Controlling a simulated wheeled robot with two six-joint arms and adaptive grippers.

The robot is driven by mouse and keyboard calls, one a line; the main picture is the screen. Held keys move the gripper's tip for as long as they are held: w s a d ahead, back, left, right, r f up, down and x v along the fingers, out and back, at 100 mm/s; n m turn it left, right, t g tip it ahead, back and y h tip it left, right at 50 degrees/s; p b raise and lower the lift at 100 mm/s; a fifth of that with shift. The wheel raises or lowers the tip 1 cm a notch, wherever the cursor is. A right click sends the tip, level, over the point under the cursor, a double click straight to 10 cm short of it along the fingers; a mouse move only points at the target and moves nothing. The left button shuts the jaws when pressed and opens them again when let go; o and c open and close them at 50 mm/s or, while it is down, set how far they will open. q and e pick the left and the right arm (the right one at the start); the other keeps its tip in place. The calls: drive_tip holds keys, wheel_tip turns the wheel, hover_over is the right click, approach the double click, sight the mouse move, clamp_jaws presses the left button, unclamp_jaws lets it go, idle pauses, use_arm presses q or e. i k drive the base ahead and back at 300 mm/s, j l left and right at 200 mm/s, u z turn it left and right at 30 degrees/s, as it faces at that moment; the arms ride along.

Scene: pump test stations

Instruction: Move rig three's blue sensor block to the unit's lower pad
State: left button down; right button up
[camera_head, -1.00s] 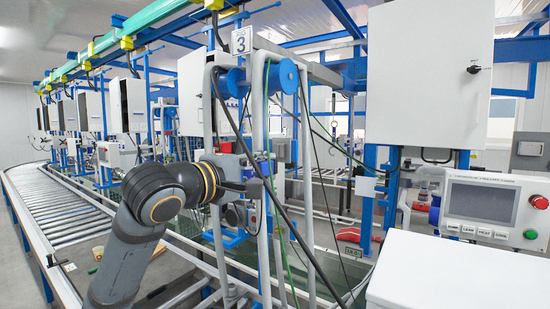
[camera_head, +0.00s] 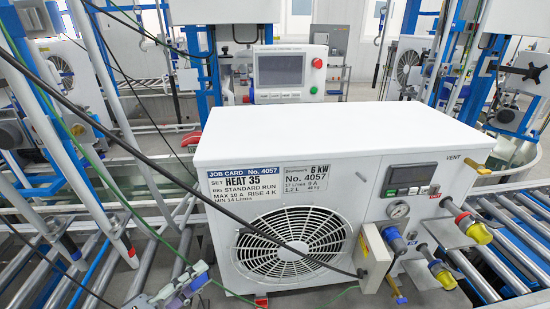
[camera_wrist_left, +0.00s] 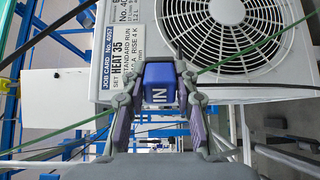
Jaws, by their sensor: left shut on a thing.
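The blue sensor block (camera_wrist_left: 160,82), marked IN, is between the fingers of my left gripper (camera_wrist_left: 159,75) in the left wrist view, and they are shut on it. In the head view my left gripper (camera_head: 184,286) is low, in front of the unit's left front corner; the block cannot be made out there. The white unit (camera_head: 300,135) has a fan grille and a job card numbered 4057. I cannot make out which part is its lower pad. My right gripper is not in view.
A black cable (camera_head: 200,190) crosses the unit's front to a cream-coloured plate (camera_head: 375,258). A green cable (camera_head: 75,140) runs down at the left. Valves and pipes with red and yellow ends (camera_head: 478,232) stick out at the right. Roller conveyors (camera_head: 505,245) flank the unit.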

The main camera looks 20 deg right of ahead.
sight(411, 236)
drive_tip(key=k+l, duration=0.15)
drive_tip(key=l, duration=0.45)
drive_tip(key=k+l, duration=0.1)
drive_tip(key=l, duration=0.5)
drive_tip(key=k+l+z, duration=0.1)
drive_tip(key=l, duration=0.55)
drive_tip(key=k+l, duration=0.15)
drive_tip(key=l, duration=0.45)
drive_tip(key=k+l, duration=0.1)
drive_tip(key=l, duration=0.5)
drive_tip(key=k+l+z, duration=0.1)
drive_tip(key=l, duration=0.55)
